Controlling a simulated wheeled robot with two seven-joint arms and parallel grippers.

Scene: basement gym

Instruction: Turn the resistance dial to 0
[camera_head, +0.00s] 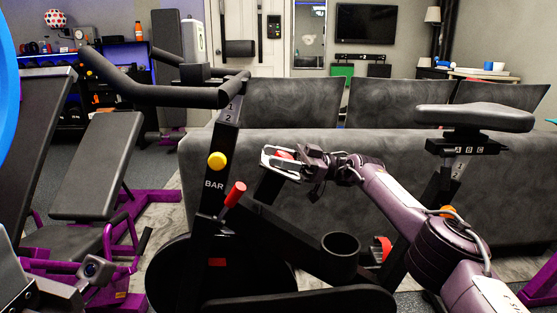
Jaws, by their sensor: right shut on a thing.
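A dark exercise bike (222,150) stands in front of me, with handlebars at the left and a saddle (475,118) at the right. A small red part (285,154), which looks like the dial, shows between the fingers of my right gripper (283,163). The gripper is shut on it, above the sloping frame bar. The fingers cover most of this part, and I cannot read a setting on it. A separate red lever (235,194) sticks up from the bike to the left of the gripper. I do not make out my left gripper.
A cup holder (340,256) sits on the bike below my right forearm. A grey sofa (390,150) is close behind the bike. A weight bench with a purple frame (95,165) fills the left side. A yellow knob (217,160) is on the handlebar post.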

